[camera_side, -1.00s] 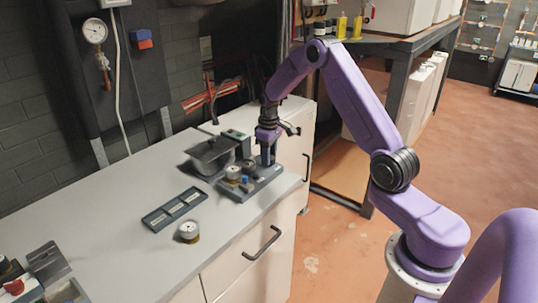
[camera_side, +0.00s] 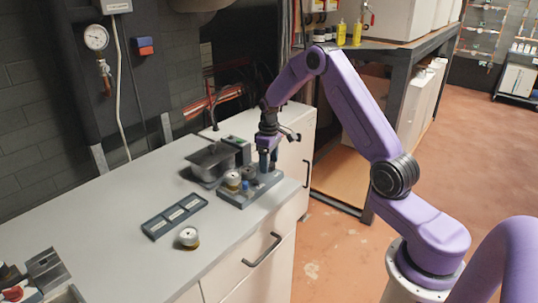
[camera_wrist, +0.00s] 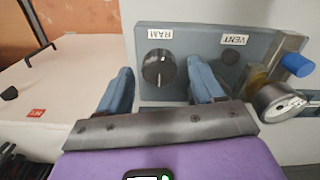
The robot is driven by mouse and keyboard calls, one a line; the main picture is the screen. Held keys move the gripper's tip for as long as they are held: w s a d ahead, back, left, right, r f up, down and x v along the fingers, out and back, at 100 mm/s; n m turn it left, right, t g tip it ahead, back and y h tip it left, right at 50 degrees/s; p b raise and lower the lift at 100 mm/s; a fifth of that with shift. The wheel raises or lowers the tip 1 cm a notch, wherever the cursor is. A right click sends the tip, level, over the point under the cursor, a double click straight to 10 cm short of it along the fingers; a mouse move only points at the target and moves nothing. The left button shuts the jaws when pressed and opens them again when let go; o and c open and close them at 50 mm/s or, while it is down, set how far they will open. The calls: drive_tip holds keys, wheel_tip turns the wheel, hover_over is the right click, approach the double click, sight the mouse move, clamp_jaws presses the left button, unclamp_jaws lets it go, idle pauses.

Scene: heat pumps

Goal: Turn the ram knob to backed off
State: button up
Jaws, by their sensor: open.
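The ram knob (camera_wrist: 157,75) is a round black dial with a pale mark on its rim, on a blue-grey panel (camera_wrist: 190,42) under an upside-down RAM label. In the wrist view my gripper (camera_wrist: 160,68) is open, with one blue finger to each side of the ram knob. Whether the fingers touch it cannot be told. In the side view my gripper (camera_side: 268,158) points down over the right end of the small panel block (camera_side: 262,190) on the bench, and hides the knob there.
A smaller black knob (camera_wrist: 231,57) sits under the VENT label, right of the ram knob. A round gauge (camera_wrist: 282,104) and a blue cap (camera_wrist: 298,65) stand farther right. A tray (camera_side: 174,217) and a loose round gauge (camera_side: 189,237) lie on the bench (camera_side: 90,210).

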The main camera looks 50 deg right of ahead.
wheel_tip(320, 180, up, 17)
drive_tip(key=shift+r, duration=0.2)
idle(0.3)
idle(0.4)
drive_tip(key=s+a+n, duration=0.3)
drive_tip(key=s+a, duration=0.4)
drive_tip(key=a, duration=0.3)
drive_tip(key=s+a+n, duration=0.2)
drive_tip(key=s+a, duration=0.5)
drive_tip(key=a, duration=0.4)
drive_tip(key=s+f+n, duration=0.2)
drive_tip(key=s, duration=0.9)
drive_tip(key=s+a+f+n, duration=0.1)
drive_tip(key=s+n, duration=0.2)
drive_tip(key=s, duration=0.9)
drive_tip(key=shift+s+f, duration=0.25)
drive_tip(key=shift+f, duration=0.1)
drive_tip(key=shift+a, duration=0.1)
